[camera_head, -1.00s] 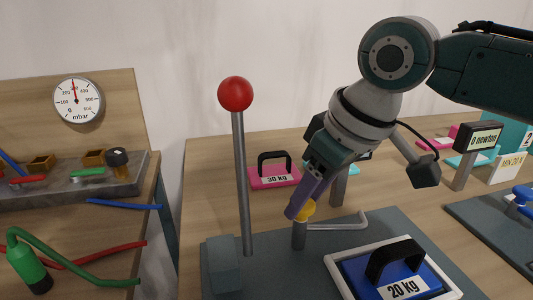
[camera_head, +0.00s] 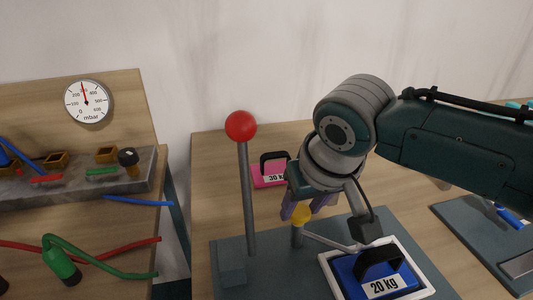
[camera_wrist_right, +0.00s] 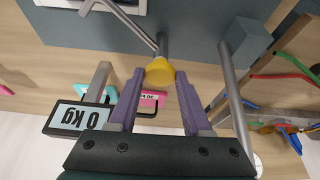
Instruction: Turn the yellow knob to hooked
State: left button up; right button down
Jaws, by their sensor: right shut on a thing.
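The yellow knob (camera_head: 301,214) tops a short grey post on the dark grey base plate (camera_head: 290,275). In the right wrist view the knob (camera_wrist_right: 160,71) sits between the purple fingertips. My right gripper (camera_head: 305,210) reaches down from above and is shut on the knob. A bent grey rod (camera_head: 326,243) runs from the post toward the blue 20 kg weight (camera_head: 384,287); its far end is partly covered by my wrist. I cannot tell whether the rod touches the weight's black handle. My left gripper is out of view.
A tall lever with a red ball (camera_head: 240,126) stands left of the post, close to my gripper. A pink 30 kg weight (camera_head: 268,176) lies behind. A separate bench with a pressure gauge (camera_head: 88,101) and hoses is at left.

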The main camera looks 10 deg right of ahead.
jog(key=shift+c, duration=1.7)
grip_release()
jog(key=shift+r, duration=0.15)
jog(key=p+v, duration=0.2)
jog(key=v, duration=0.7)
jog(key=shift+s+r+p, duration=0.2)
jog(key=shift+r+p, duration=0.15)
jog(key=shift+a, duration=0.1)
